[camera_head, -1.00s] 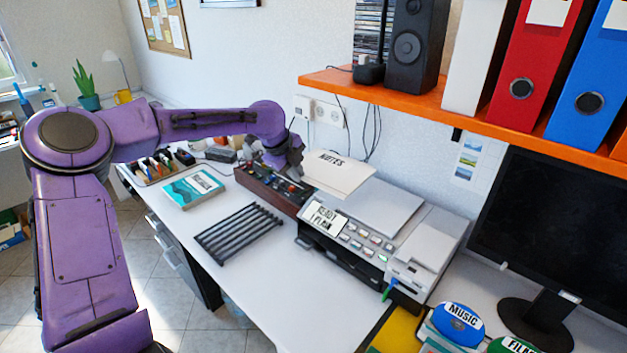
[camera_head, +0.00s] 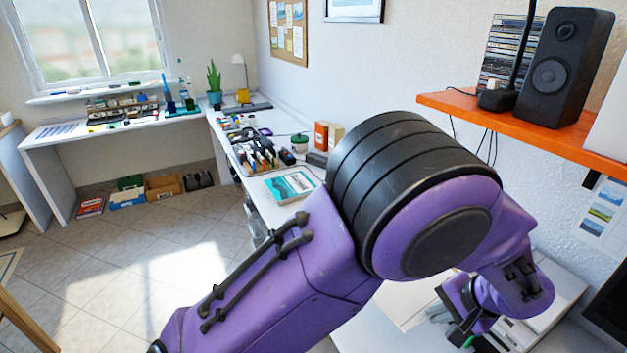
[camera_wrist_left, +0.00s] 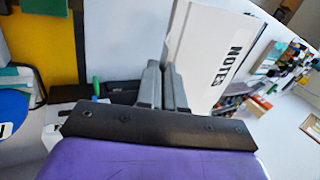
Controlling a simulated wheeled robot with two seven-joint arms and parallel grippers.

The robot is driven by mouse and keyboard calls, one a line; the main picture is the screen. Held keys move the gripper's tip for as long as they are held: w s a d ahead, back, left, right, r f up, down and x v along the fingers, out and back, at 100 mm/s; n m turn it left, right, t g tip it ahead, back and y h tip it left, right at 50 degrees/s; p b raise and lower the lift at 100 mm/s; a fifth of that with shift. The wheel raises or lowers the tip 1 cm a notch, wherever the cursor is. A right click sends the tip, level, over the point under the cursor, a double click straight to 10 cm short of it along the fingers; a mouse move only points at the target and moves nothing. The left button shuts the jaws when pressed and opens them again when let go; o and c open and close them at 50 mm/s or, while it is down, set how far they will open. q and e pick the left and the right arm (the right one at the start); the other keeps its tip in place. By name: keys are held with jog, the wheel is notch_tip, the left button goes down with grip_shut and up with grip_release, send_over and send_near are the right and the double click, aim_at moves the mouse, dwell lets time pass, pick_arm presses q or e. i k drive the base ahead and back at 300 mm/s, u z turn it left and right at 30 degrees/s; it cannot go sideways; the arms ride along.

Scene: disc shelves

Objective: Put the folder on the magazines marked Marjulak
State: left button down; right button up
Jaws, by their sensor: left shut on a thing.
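The folder, pale and marked NOTES (camera_wrist_left: 215,50), is held upright on its edge between the fingers of my left gripper (camera_wrist_left: 168,85) in the left wrist view. In the head view, my left arm hides much of the desk, and the pale folder (camera_head: 402,300) shows partly below the arm's big joint. The left gripper (camera_head: 445,308) is low at the right there, over the desk by the printer. No magazines with a readable Marjulak label show in these frames. My right gripper is not in view.
A teal book (camera_head: 290,186) lies on the desk beyond the arm. An orange shelf (camera_head: 480,114) with a black speaker (camera_head: 565,65) overhangs the right side. The printer (camera_head: 550,300) is partly hidden. Open floor (camera_head: 150,240) lies at left.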

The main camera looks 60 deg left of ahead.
aim_at(281, 184)
jog(key=u, duration=0.5)
jog(key=k, duration=1.25)
jog(key=u, duration=1.25)
jog(key=i, duration=0.75)
jog(key=u, duration=0.75)
jog(key=i, duration=0.85)
jog(key=z, duration=0.6)
jog(key=i, duration=0.75)
jog(key=z, duration=1.15)
jog(key=i, duration=0.25)
jog(key=z, duration=0.25)
